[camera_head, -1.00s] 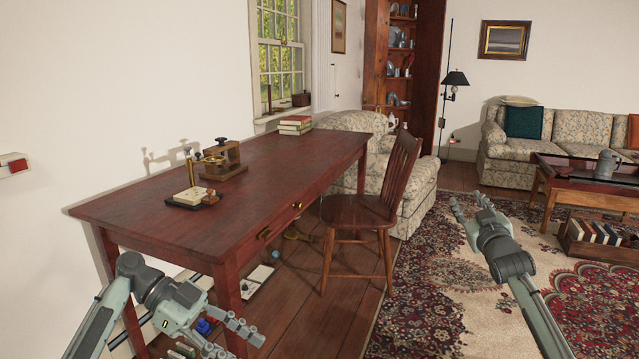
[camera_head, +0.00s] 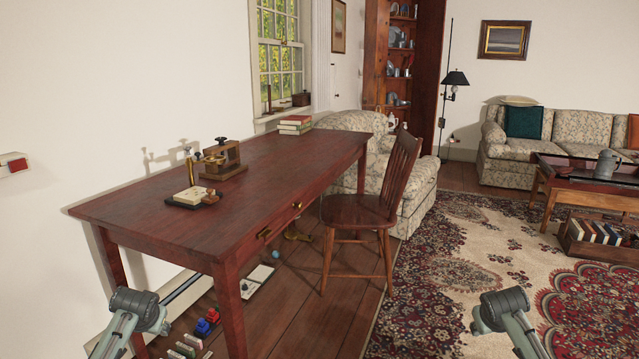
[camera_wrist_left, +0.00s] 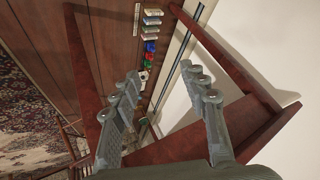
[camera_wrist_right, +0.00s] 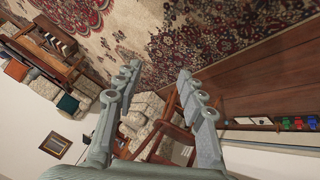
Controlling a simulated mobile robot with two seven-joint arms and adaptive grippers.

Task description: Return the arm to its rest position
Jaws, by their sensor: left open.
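In the head view only links of my two arms show, at the bottom left and bottom right, and neither gripper is in that picture. My left gripper (camera_wrist_left: 164,95) shows in the left wrist view with its two fingers spread apart and nothing between them. Behind it are the desk's red-brown frame and the floor. My right gripper (camera_wrist_right: 157,88) shows in the right wrist view with its fingers apart and empty. The rug and floorboards lie beyond it.
A red-brown desk (camera_head: 150,207) stands along the left wall, bearing small wooden instruments and books (camera_head: 296,124). A wooden chair (camera_head: 362,212) stands at its right side. Small coloured items (camera_head: 207,323) lie on the floor beneath. The patterned rug (camera_head: 440,290) is open at the right.

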